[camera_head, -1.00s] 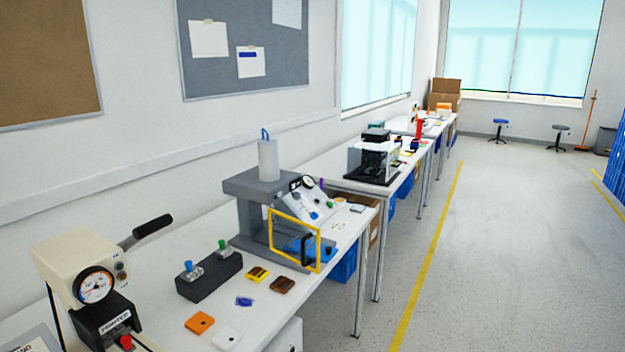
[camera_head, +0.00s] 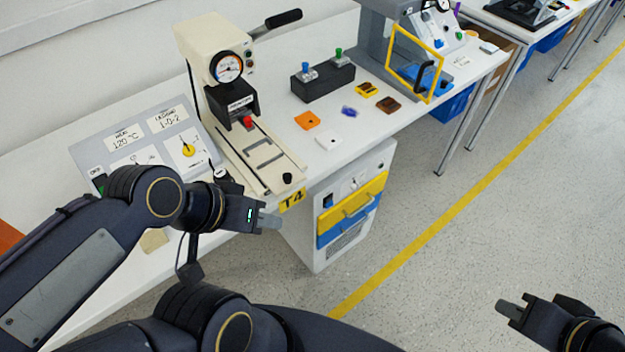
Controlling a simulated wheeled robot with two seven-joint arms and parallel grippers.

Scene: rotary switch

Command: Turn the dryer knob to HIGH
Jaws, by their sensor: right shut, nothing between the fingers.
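A white cabinet (camera_head: 335,240) with a yellow and a blue front stands under the bench edge. A small knob (camera_head: 354,184) sits on its upper white panel; no HIGH mark is readable. I cannot tell for sure that this is the dryer. A grey sloped panel (camera_head: 150,135) on the bench carries a yellow knob (camera_head: 188,150), and my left arm hides its lower part. My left gripper (camera_head: 270,219) is in front of the bench edge, left of the cabinet, touching nothing visible; its jaw gap is unclear. My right gripper (camera_head: 507,309) is shut and empty over the floor.
A black block with two switches (camera_head: 323,82) and several small coloured parts lie on the white bench (camera_head: 370,125). The floor (camera_head: 430,240) right of the cabinet is clear.

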